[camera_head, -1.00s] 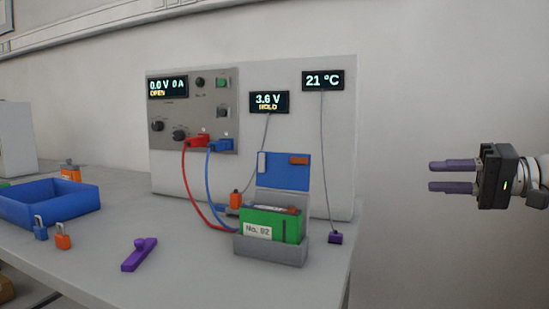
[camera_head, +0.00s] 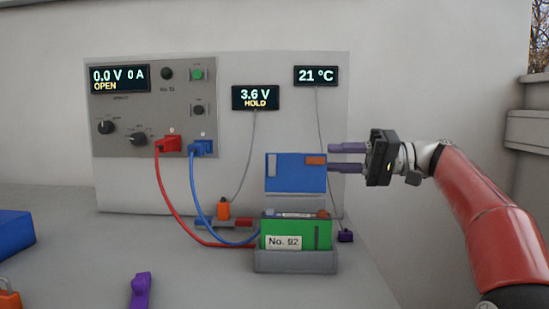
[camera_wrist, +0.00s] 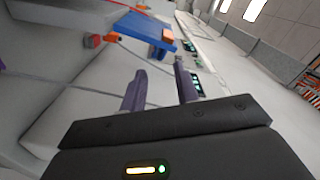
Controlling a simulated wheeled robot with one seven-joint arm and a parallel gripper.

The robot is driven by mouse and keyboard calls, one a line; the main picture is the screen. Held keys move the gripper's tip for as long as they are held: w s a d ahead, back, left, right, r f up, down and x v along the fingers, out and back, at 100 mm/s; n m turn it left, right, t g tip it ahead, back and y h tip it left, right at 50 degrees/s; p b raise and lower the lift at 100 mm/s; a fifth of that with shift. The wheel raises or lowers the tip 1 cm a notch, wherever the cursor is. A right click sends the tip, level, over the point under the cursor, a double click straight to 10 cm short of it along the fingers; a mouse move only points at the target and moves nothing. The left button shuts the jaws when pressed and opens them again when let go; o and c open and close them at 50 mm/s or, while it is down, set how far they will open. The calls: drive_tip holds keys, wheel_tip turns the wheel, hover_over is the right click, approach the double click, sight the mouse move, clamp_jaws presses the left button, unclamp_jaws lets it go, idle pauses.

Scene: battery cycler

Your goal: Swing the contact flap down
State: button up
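The blue contact flap (camera_head: 295,180) stands raised behind the green battery (camera_head: 285,236), with a pale strip at its left and an orange pad (camera_head: 315,160) at its upper right. The battery, labelled "No. 92", sits in a grey cradle (camera_head: 295,262). My gripper (camera_head: 338,158) is level with the flap, by its right edge, with its two purple fingers apart and nothing between them. I cannot tell whether a finger touches the flap. In the wrist view the flap (camera_wrist: 150,30) lies beyond the open fingers (camera_wrist: 160,85).
The cycler panel (camera_head: 150,100) is at the left, with red (camera_head: 168,145) and blue (camera_head: 201,147) plugs whose cables run towards the battery. An orange clip (camera_head: 223,210) and a purple sensor (camera_head: 345,236) lie near the cradle. A purple tool (camera_head: 140,290) and blue bin (camera_head: 14,235) are at the left.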

sight(300, 159)
drive_tip(key=a, duration=0.8)
drive_tip(key=shift+w+a, duration=0.1)
drive_tip(key=shift+a, duration=0.1)
clamp_jaws()
drive_tip(key=shift+f, duration=0.1)
